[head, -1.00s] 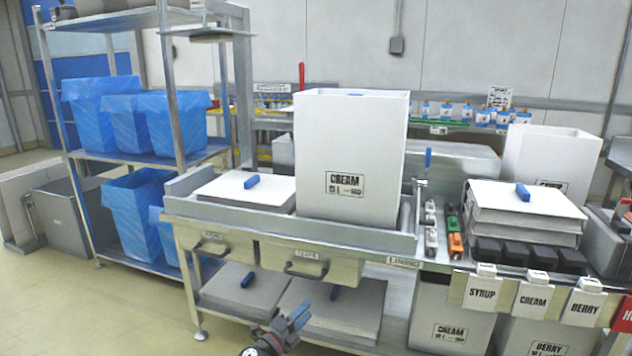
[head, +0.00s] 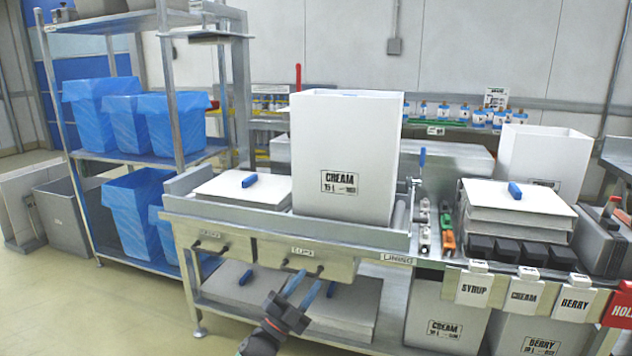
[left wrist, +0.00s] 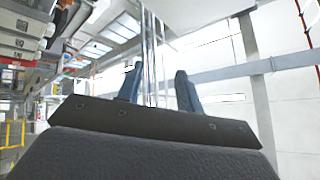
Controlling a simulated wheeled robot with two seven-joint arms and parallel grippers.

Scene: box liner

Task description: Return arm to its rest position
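My left gripper (head: 301,290) is low in the middle of the head view, in front of the workbench drawers. Its two blue-grey fingers stand apart with nothing visible between them. The fingers (left wrist: 158,85) also show apart in the left wrist view, with ceiling and wall behind them. My right gripper is in neither view. A tall white box marked CREAM (head: 347,160) stands upright on the bench (head: 290,228), apart from the gripper.
A flat lid with a blue handle (head: 245,188) lies left of the box. Shelves with blue-lined bins (head: 175,125) stand at left. Stacked lids (head: 515,205) and SYRUP, CREAM and BERRY signs (head: 473,288) are at right. The floor at front left (head: 90,310) is clear.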

